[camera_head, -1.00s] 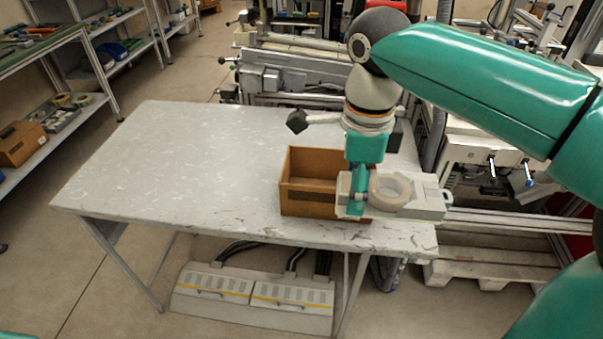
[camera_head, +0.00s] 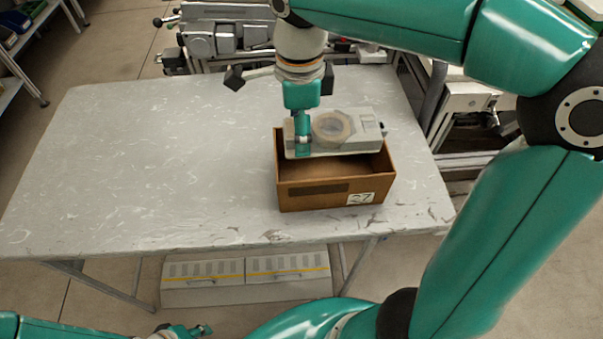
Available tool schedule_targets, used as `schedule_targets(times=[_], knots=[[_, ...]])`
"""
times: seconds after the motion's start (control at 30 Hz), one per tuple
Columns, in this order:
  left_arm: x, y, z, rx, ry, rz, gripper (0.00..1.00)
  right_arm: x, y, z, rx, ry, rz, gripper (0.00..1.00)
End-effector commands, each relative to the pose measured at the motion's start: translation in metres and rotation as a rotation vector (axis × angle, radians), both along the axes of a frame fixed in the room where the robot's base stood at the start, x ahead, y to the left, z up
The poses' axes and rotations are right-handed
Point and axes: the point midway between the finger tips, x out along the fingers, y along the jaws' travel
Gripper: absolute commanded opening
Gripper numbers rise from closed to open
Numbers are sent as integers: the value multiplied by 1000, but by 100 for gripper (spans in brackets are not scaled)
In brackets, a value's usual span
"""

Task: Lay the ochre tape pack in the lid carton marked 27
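The brown carton (camera_head: 310,197) stands on the table, open at the top, with a white label reading 27 on its front. A flat pale grey pack with a beige tape ring (camera_head: 330,127) is level over the carton's back part and hides some of its inside. I cannot tell its exact height above the carton. My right gripper (camera_head: 303,146) points down and is shut on the pack's left end. My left gripper (camera_head: 198,330) is low at the bottom edge, away from the carton and partly cut off; its opening is unclear.
The grey table (camera_head: 150,160) is bare left of the carton. Machinery (camera_head: 225,30) stands behind it. Shelving (camera_head: 20,70) is at the far left. A grey and yellow unit (camera_head: 245,275) lies on the floor under the table.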

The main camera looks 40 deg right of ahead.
Motion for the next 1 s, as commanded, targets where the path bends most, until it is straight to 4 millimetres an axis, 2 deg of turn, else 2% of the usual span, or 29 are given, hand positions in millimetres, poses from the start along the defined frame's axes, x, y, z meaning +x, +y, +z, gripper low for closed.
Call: schedule_targets(times=[0.03, 0.1, 0.3, 0.57, 0.8, 1.0], knots=[[0, 0, -5, 0, 0, 0, 32, -1, 0, -18, -1, 5, -1, 29], [0, 0, -7, 0, 0, 0, 32, -1, -1, -37, 0, 6, -2, 29], [0, 0, -12, 0, -1, 0, 32, -1, -1, -80, -1, 4, -2, 29], [1, 0, -14, 0, -1, 0, 32, -1, -1, -101, -1, 1, -4, 29], [0, 0, -18, 0, -1, 0, 32, -1, -2, -133, -1, 3, -5, 29], [0, 0, -18, 0, -1, 0, 32, -1, -2, -139, 1, -1, -5, 29]])
